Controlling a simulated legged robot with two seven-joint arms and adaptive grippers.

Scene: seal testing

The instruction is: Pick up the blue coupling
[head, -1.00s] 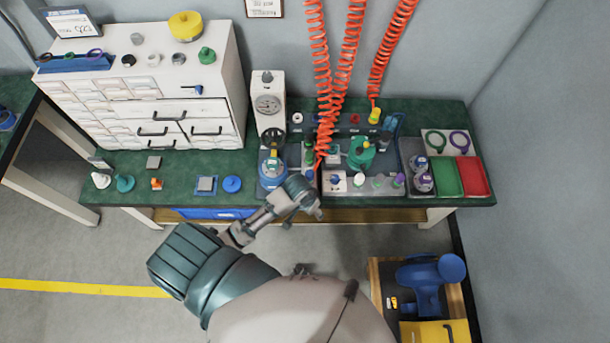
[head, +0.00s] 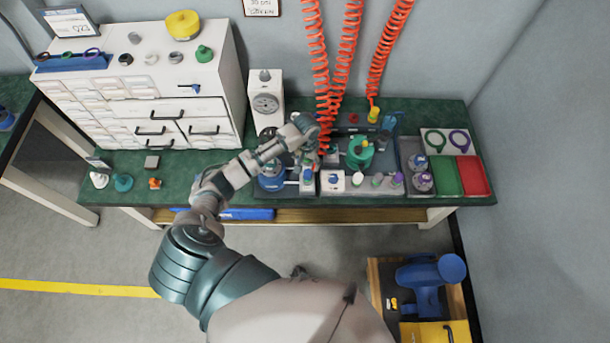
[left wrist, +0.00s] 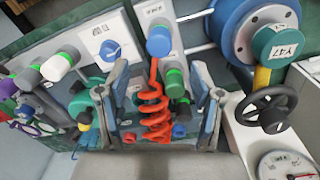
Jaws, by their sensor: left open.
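My left gripper (head: 310,152) is over the middle of the bench in the head view, beside the hanging red coils. In the left wrist view its two fingers (left wrist: 159,85) are apart. A blue-topped fitting (left wrist: 158,41) stands on a white labelled plate just beyond the fingertips; it also shows in the head view (head: 307,174). A smaller blue part (left wrist: 178,130) shows lower between the fingers, partly covered. I cannot tell for certain which is the blue coupling. A red coiled hose (left wrist: 152,105) lies between the fingers in this view, touching neither clearly. My right gripper is not in view.
A white drawer cabinet (head: 150,100) is at the bench's left.

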